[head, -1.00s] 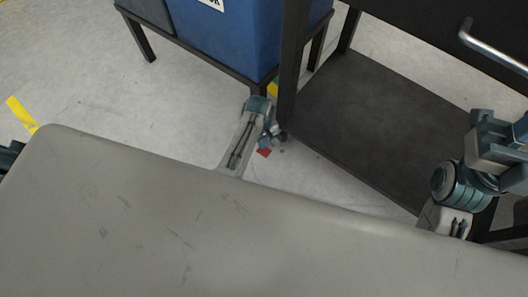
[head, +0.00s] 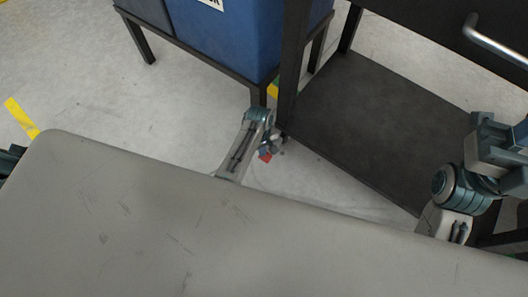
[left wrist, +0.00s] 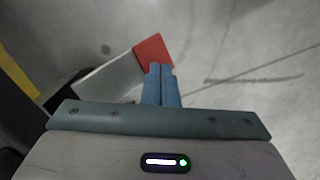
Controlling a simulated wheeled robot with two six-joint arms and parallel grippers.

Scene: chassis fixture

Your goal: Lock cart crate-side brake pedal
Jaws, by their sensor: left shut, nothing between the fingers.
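The red brake pedal (head: 265,156) shows low at the foot of the dark cart (head: 365,115), on the side toward the blue crate. In the left wrist view the red pedal (left wrist: 153,50) sits at the end of a pale grey bar (left wrist: 108,77). My left gripper (head: 276,144) is shut and empty, close beside the pedal. In the left wrist view its blue fingertips (left wrist: 160,69) overlap the pedal's lower edge; I cannot tell whether they touch it. My right gripper (head: 503,146) is at the right edge, beside the cart; its fingers are not clear.
Blue crates (head: 225,40) stand on a dark-legged stand (head: 140,42) behind my left arm. The cart's post (head: 290,70) rises close to my left gripper. A metal handle (head: 495,45) juts out at the upper right.

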